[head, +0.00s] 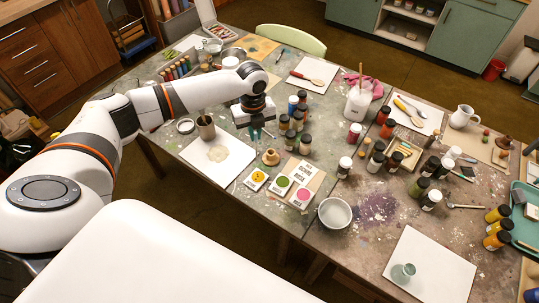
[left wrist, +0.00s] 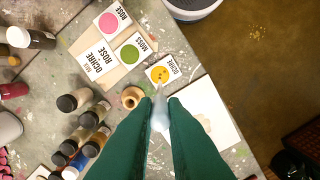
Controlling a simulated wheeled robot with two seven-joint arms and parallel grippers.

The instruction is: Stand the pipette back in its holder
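The pipette (left wrist: 160,118) is a pale, translucent bulb with a thin tip, seen in the left wrist view. My left gripper (left wrist: 161,108) is shut on it, with a green finger on each side. In the head view my left gripper (head: 257,132) is above the table, and the pipette is too small to make out clearly. A small round tan wooden piece with a dark hole, seemingly the holder (left wrist: 131,97), stands just left of the pipette in the left wrist view. The holder (head: 271,157) shows in the head view near the colour cards. My right gripper is not in view.
Ochre (head: 256,178), moss (head: 282,184) and rose (head: 303,196) cards lie near the holder. Several dark-capped bottles (head: 305,143) stand close by. A white bowl (head: 334,213) stands right of the cards.

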